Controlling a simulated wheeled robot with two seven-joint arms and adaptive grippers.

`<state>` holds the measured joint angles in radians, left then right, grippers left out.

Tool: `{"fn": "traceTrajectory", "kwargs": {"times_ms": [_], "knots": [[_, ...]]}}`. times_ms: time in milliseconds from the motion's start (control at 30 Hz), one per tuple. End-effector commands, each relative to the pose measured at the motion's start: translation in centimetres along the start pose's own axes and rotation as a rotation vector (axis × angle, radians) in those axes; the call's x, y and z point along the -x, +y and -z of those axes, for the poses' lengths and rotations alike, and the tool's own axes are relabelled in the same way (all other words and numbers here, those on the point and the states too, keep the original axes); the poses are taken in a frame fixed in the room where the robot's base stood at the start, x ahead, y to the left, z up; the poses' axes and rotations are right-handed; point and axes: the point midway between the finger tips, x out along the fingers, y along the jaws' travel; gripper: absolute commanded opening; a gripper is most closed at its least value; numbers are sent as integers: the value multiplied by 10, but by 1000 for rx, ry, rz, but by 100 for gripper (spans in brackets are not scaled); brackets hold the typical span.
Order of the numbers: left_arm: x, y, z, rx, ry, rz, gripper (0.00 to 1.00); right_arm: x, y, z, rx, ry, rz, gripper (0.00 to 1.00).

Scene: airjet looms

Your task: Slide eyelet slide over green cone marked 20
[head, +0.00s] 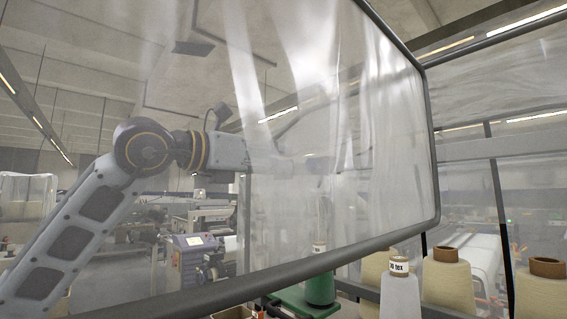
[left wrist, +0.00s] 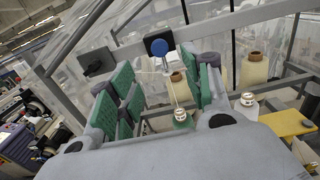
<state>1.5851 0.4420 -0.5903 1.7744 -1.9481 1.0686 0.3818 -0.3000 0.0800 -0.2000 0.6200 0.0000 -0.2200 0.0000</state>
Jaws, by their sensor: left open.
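A green cone (head: 320,287) with a white label stands below the clear panel in the head view; its number is unreadable. It also shows in the left wrist view (left wrist: 181,119). A round blue knob (left wrist: 159,47) sits on a grey rail above the cones, with a thin pale line running down near the green cone; this looks like the eyelet slide, but its eyelet is too small to make out. My left gripper (left wrist: 160,82) is open and empty, its green-faced fingers spread either side of the view of the cone. In the head view it is blurred behind the panel. My right gripper is out of view.
A large translucent framed panel (head: 340,130) covers much of the head view, in front of my left forearm. A labelled white cone (head: 399,292) and cream cones (head: 447,283) stand right of the green cone. A black box (left wrist: 97,62) is on the rail.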

Motion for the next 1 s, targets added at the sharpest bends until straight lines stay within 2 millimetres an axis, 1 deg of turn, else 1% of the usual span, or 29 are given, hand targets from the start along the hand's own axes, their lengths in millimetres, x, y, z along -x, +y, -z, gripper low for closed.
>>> {"fn": "traceTrajectory", "kwargs": {"times_ms": [100,267,833,1000], "knots": [[10,0,1,0,1,0,49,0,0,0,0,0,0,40],[17,0,1,-1,1,0,49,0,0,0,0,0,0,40],[18,0,1,-1,1,0,49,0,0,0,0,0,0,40],[18,-1,-2,-31,-8,4,49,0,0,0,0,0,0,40]]}}
